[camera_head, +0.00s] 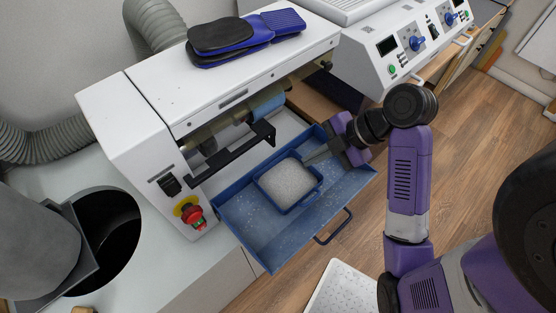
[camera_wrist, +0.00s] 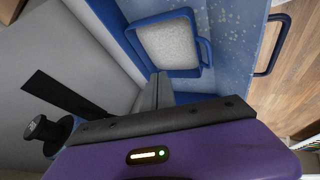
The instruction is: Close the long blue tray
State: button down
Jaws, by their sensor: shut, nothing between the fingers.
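The long blue tray (camera_head: 249,237) is pulled out from the front of the white machine, with its black handle (camera_head: 334,227) at the outer side. A smaller blue container (camera_head: 288,182) filled with pale granules sits inside it. In the wrist view, the tray (camera_wrist: 232,58) shows with its handle (camera_wrist: 272,45), beside the small container (camera_wrist: 166,43). My gripper (camera_head: 308,160) is shut and empty, over the tray next to the small container's rim. In the wrist view, the fingers (camera_wrist: 158,80) point toward the container's edge; whether they touch it I cannot tell.
The white machine (camera_head: 155,120) carries a black bar (camera_head: 233,152) above the tray and a red stop button (camera_head: 193,216). Dark blue insoles (camera_head: 245,35) lie on top. A white perforated panel (camera_head: 343,290) is below the tray. Wooden floor is open at right.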

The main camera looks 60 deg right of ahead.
jog(key=b+x, duration=0.8)
jog(key=x, duration=0.1)
jog(key=shift+s+d, duration=0.1)
jog(key=shift+s, duration=0.05)
jog(key=w, duration=0.2)
jog(key=w+p, duration=0.1)
jog(key=shift+d, duration=0.3)
jog(key=shift+w+d+f, duration=0.1)
jog(key=shift+w+d, duration=0.05)
jog(key=shift+w, duration=0.5)
